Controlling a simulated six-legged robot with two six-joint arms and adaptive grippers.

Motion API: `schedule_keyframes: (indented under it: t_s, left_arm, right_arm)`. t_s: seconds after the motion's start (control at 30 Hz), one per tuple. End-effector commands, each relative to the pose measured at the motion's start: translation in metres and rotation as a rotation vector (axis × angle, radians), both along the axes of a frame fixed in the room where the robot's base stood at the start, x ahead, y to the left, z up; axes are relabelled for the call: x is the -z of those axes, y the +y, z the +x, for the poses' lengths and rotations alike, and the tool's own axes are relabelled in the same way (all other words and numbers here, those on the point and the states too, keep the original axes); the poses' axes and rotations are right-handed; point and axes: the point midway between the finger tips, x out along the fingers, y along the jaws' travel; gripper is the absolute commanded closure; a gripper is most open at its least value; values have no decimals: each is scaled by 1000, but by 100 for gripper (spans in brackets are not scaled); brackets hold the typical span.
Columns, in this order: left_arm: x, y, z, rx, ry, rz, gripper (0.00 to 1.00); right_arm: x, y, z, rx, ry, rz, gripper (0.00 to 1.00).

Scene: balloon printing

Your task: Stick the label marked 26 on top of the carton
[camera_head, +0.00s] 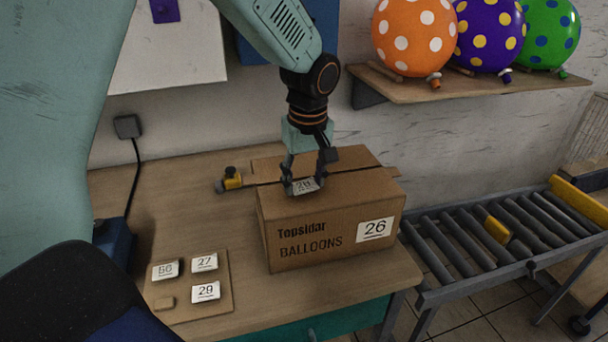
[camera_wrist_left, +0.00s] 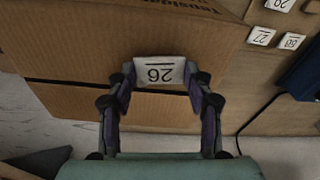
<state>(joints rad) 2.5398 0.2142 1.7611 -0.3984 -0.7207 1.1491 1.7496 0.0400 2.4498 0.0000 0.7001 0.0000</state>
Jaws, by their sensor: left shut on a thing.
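The carton (camera_head: 290,225) stands on the wooden table, with "Topsidar BALLOONS" and a white 26 printed on its front. My left gripper (camera_head: 304,186) is over the carton's top, fingers pointing down. My right gripper is not in view.
A roller conveyor (camera_head: 490,245) stands at right. Balloons sit on a shelf (camera_head: 470,90) above.

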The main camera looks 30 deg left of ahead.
Motion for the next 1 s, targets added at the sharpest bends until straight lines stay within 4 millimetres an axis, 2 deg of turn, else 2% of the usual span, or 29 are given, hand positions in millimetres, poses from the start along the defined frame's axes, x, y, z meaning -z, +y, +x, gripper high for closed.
schedule_keyframes:
  t_s: [0.17,0.2,0.5,0.83,1.0]
  left_arm:
    - [0,0,0,-1,-1,-1,58]
    - [0,0,0,-1,-1,-1,48]
    - [0,0,0,-1,-1,-1,22]
    - [-2,0,0,-1,-1,-1,22]
    - [-13,0,0,-1,-1,-1,22]
  right_arm:
    - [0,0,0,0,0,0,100]
    - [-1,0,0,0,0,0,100]
    - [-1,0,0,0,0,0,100]
    - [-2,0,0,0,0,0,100]
    - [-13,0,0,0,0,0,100]
